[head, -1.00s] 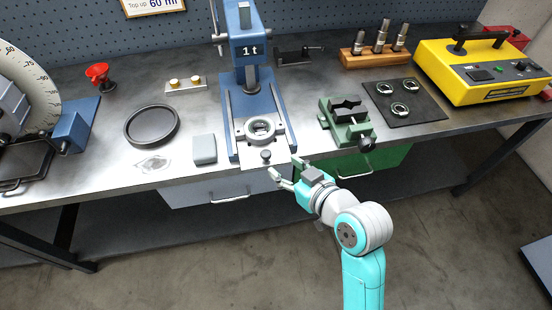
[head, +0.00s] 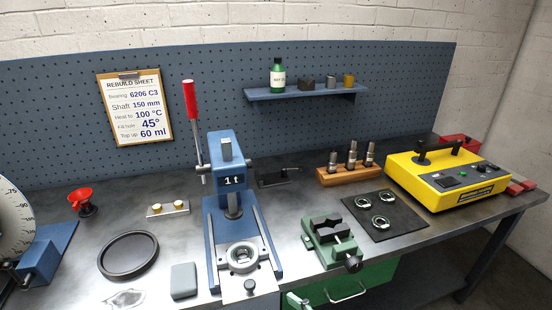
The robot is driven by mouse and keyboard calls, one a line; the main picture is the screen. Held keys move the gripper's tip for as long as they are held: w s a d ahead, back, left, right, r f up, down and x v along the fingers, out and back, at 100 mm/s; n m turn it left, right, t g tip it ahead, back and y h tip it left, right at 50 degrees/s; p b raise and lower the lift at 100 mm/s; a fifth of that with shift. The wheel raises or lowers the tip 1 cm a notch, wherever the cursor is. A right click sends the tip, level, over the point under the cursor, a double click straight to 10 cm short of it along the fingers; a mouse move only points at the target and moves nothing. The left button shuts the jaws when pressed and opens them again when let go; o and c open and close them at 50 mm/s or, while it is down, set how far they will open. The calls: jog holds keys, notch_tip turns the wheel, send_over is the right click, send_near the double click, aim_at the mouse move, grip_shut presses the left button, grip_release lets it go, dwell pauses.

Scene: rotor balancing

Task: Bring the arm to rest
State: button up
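Only a small piece of my gripper (head: 296,301) shows at the bottom edge of the head view, in front of the bench and just right of the blue press. One pale fingertip is visible; the rest of the gripper and arm is below the frame. I cannot see the gap between the fingers, and nothing held is visible. The blue press (head: 226,180) marked 1 t stands on the bench, with a bearing ring (head: 243,257) on its base. The green vise (head: 332,238) is to the right of it.
A yellow box (head: 450,182), a black mat (head: 410,221) with rings and a wooden block (head: 348,178) with metal pieces are at right. A dark round ring (head: 128,274) and grey block (head: 184,281) lie left of the press. A shelf (head: 305,93) hangs on the pegboard.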

jog(key=s+d+f+m+t+h, duration=0.3)
jog(key=s+d+f+m+h, duration=0.3)
jog(key=s+d+f, duration=0.7)
jog(key=s+d+r+h, duration=0.1)
jog(key=s+r, duration=0.1)
jog(key=s, duration=0.7)
jog(key=s+d+r+m+t+h, duration=0.1)
jog(key=s+d, duration=0.1)
jog(key=s, duration=0.8)
jog(key=shift+s+d+r+m, duration=0.15)
jog(key=shift+s+r+m, duration=0.05)
jog(key=shift+r+m, duration=0.15)
dwell(0.4)
